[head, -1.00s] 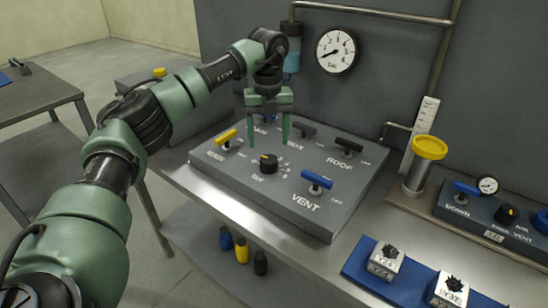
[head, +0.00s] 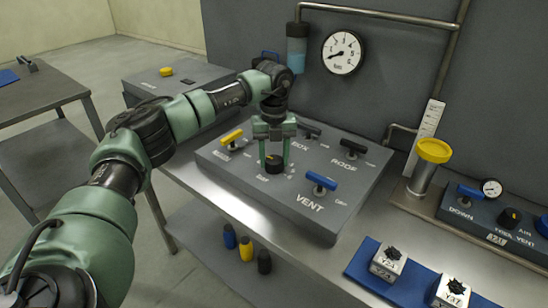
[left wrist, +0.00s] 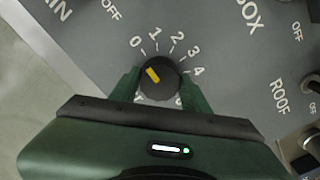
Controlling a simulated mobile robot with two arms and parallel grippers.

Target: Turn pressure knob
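The pressure knob (head: 274,162) is a small round black knob on the grey sloped panel (head: 225,162). In the left wrist view the knob (left wrist: 158,78) has a yellow pointer mark tilted up and left, roughly toward the 0 of its printed scale. My left gripper (head: 274,163) points down over it, one green finger on each side. In the left wrist view the fingers (left wrist: 161,86) straddle the knob and look spread; whether they touch its sides is unclear. My right gripper is not in view.
The yellow lever (head: 231,137), blue VENT lever (head: 321,181) and black ROOF lever (head: 353,147) stand around the knob. A round gauge (head: 342,52) hangs on the wall behind. A yellow-topped cylinder (head: 433,152) and a blue tray (head: 362,262) with labelled blocks are to the right.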

